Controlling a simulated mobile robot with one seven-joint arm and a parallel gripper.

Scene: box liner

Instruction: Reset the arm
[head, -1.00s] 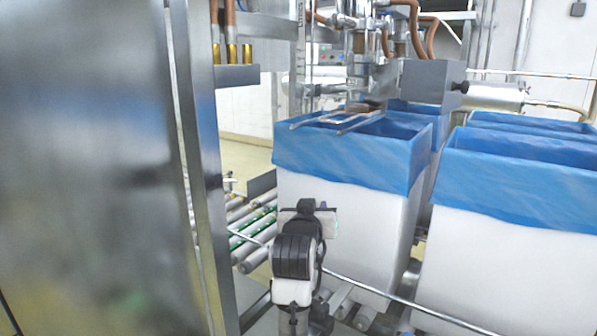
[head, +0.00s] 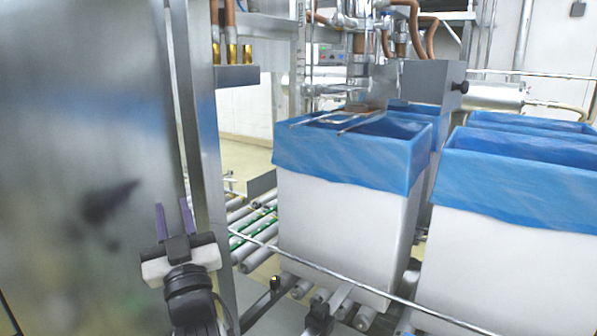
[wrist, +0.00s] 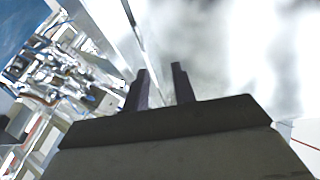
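My gripper (head: 174,217) is in the lower left of the head view, in front of the steel cabinet panel and its edge. Its two purple-grey fingers point up and stand apart with nothing between them. In the wrist view the two dark fingers (wrist: 160,82) also show a gap between them, with only blurred bright metal behind. My arm comes up from the bottom of the head view.
A large steel panel (head: 85,150) fills the left, close to my gripper. A steel rail (head: 340,275) crosses in front of a white box with a blue liner (head: 345,158). Another lined box (head: 520,225) stands at right. Rollers (head: 255,235) run behind the rail.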

